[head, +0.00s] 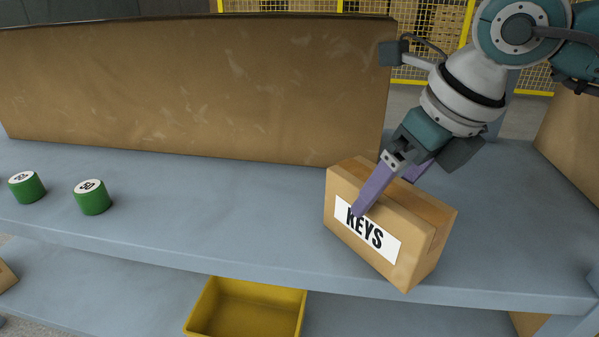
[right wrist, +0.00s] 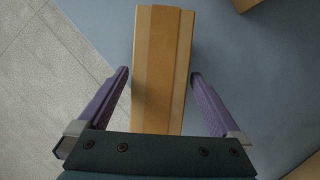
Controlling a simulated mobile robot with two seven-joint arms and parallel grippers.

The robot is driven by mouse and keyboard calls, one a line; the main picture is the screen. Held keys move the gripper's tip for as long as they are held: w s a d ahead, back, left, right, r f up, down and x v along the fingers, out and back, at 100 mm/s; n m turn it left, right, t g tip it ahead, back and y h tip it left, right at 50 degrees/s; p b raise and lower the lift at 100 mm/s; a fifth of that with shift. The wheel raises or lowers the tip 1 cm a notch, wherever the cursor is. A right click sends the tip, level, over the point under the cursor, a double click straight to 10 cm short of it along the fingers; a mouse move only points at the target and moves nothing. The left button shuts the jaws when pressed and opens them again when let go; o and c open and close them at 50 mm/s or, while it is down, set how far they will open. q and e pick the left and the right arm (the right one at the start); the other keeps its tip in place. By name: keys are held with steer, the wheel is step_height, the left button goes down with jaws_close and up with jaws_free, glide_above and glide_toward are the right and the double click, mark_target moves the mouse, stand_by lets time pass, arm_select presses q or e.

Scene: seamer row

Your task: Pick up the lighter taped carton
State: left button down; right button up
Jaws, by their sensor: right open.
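A taped brown carton (head: 418,225) with a white KEYS label stands on the grey-blue shelf (head: 240,210), close to its front edge. My right gripper (head: 388,188) is open, with its purple fingers on either side of the carton, one in front of the label face and one behind. In the right wrist view the carton (right wrist: 160,70) lies between the two spread fingers (right wrist: 160,85), with a gap on each side. My left gripper is not in the head view.
Two green cylinders (head: 93,197) stand at the left of the shelf. A long brown panel (head: 200,90) rises behind. A yellow bin (head: 246,308) sits on the lower level. Another brown surface (head: 572,140) stands at the right. The shelf between cylinders and carton is clear.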

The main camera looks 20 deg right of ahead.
steer(key=b+x, duration=0.1)
steer(key=x, duration=0.4)
steer(key=shift+s, duration=0.15)
steer(key=shift+f+b, duration=0.25)
steer(key=shift+b, duration=0.15)
jaws_close()
stand_by(1.0)
